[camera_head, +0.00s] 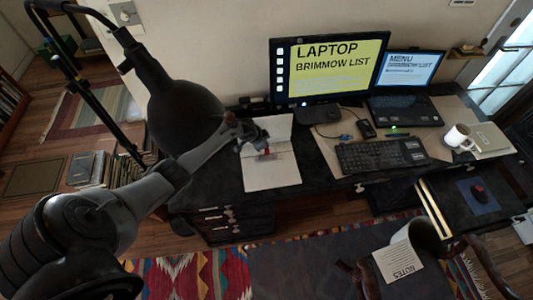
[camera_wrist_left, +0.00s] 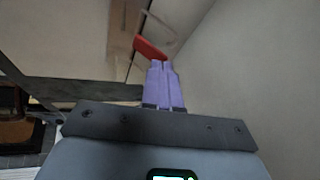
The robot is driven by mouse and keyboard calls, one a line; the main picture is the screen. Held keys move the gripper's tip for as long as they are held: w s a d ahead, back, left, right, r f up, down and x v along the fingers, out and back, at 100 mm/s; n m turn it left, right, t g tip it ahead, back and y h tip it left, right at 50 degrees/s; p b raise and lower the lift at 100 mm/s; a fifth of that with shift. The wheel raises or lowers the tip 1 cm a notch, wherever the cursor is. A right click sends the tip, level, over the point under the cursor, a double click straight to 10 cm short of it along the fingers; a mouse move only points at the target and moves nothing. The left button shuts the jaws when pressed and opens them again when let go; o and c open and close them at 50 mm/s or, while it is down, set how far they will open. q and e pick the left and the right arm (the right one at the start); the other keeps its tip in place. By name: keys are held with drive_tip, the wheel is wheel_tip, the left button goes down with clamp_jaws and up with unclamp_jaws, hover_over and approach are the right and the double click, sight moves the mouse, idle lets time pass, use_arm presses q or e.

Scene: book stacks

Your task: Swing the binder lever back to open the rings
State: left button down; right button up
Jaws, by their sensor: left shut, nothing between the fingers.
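A white binder (camera_head: 272,178) lies open on the dark desk in the head view. A small red lever (camera_head: 267,151) stands out near its middle. In the wrist view the red lever (camera_wrist_left: 150,48) lies just beyond the purple fingertips. My left gripper (camera_head: 262,143) is over the binder, close to the lever; its fingers (camera_wrist_left: 162,66) are together and empty. I cannot tell whether the fingertips touch the lever. The rings are too small and partly hidden to read as open or shut. My right gripper is not in view.
A monitor (camera_head: 328,68), a laptop (camera_head: 405,110), a keyboard (camera_head: 381,156) and a white mug (camera_head: 459,138) stand right of the binder. A black round lamp-like shape (camera_head: 185,118) is beside my left arm. An open drawer (camera_head: 475,198) juts out at the right.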

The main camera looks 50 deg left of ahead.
use_arm(q)
drive_tip(key=shift+s+d, duration=0.1)
drive_tip(key=shift+d, duration=0.05)
drive_tip(key=shift+s+d+f+p, duration=0.35)
drive_tip(key=shift+d+p, duration=0.1)
drive_tip(key=shift+d, duration=0.1)
idle(0.3)
drive_tip(key=shift+s+r+p, duration=0.15)
drive_tip(key=shift+r+p, duration=0.2)
drive_tip(key=shift+r, duration=0.2)
drive_tip(key=p+v, duration=0.3)
drive_tip(key=v, duration=0.6)
drive_tip(key=shift+s+r, duration=0.2)
drive_tip(key=shift+r, duration=0.05)
